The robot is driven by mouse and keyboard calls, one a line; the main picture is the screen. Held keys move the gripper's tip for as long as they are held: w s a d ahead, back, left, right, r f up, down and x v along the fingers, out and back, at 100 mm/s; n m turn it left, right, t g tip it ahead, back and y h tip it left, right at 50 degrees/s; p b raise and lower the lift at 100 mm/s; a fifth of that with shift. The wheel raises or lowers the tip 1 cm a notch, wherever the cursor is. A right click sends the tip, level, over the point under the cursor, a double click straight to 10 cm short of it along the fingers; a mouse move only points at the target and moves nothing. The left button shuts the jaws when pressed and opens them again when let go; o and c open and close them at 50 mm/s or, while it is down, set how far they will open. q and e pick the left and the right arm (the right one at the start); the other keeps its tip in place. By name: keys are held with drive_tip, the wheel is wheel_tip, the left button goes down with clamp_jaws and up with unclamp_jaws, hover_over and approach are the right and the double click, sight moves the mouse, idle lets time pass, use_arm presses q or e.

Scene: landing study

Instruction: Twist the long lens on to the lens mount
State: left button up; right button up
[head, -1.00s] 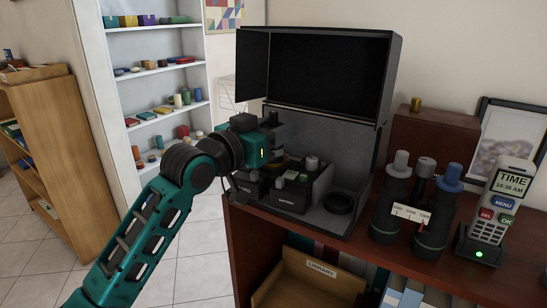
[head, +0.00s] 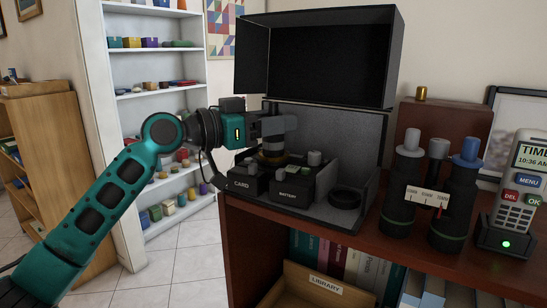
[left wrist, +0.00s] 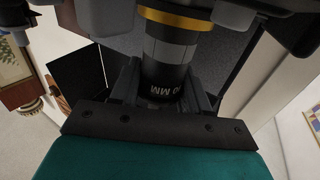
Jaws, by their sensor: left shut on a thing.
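My left gripper (head: 284,127) is shut on a dark upright lens (head: 272,147), at the back left of an open dark case (head: 325,214). In the left wrist view the lens (left wrist: 165,68) stands between the two fingers, with "MM" lettering and a gold band (left wrist: 178,20). The lens's far end is hidden behind small blocks, so I cannot tell whether it touches a lens mount. No lens mount shows clearly. My right gripper is not in view.
Blocks marked CARD (head: 242,184) and BATTERY (head: 287,197) stand close in front of the lens. A black ring (head: 345,198) lies at the case's right. Dark cylinders (head: 400,200) with a scale and a handset (head: 517,190) stand farther right.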

use_arm(q)
drive_tip(key=shift+f+g+b, duration=0.3)
drive_tip(key=shift+f+b, duration=0.3)
drive_tip(key=shift+b, duration=0.1)
drive_tip(key=o, duration=0.7)
drive_tip(key=shift+r+p, duration=0.25)
drive_tip(key=shift+p, duration=0.2)
drive_tip(key=shift+o, duration=2)
drive_tip(key=shift+r, duration=0.15)
